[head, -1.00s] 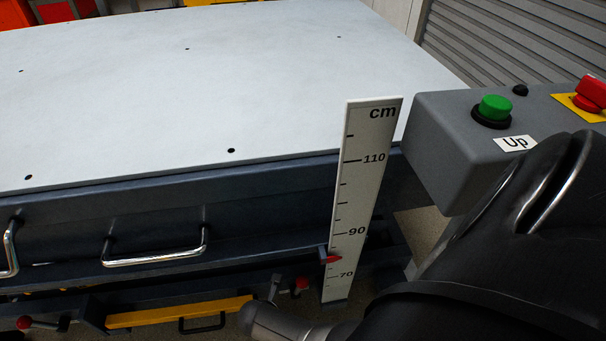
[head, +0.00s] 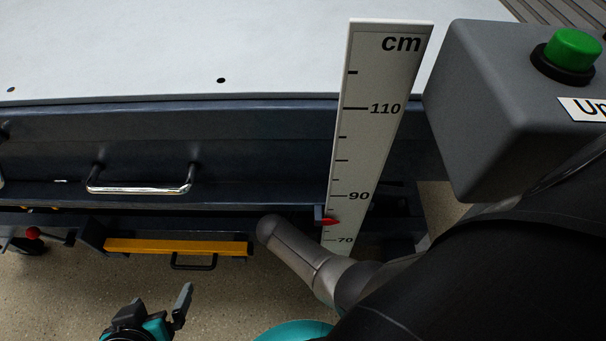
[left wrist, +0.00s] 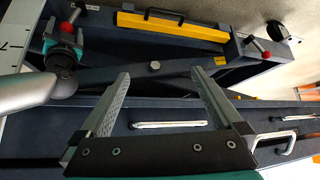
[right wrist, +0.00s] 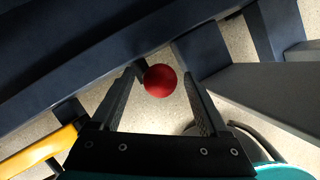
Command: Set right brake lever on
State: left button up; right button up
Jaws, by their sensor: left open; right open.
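The right brake lever's round red knob (right wrist: 160,80) shows in the right wrist view between the fingertips of my right gripper (right wrist: 163,86). The gripper is open, with a finger on each side of the knob and no clear grip on it. In the left wrist view my right gripper (left wrist: 64,56) is beside the red knob at the upper left. In the head view my right arm hides this lever. My left gripper (head: 158,302) is open and empty, low in front of the lift table; its fingers also show in the left wrist view (left wrist: 160,76).
Another red-knobbed lever (head: 32,232) is left of a yellow bar (head: 178,247). A cm scale (head: 375,130) stands at the table's corner, beside a grey control box (head: 485,110) with a green button (head: 572,52). The floor (head: 60,300) in front is clear.

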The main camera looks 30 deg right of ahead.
jog(key=shift+d+f, duration=0.1)
jog(key=shift+f, duration=0.15)
grip_shut()
dwell(0.8)
dwell(0.7)
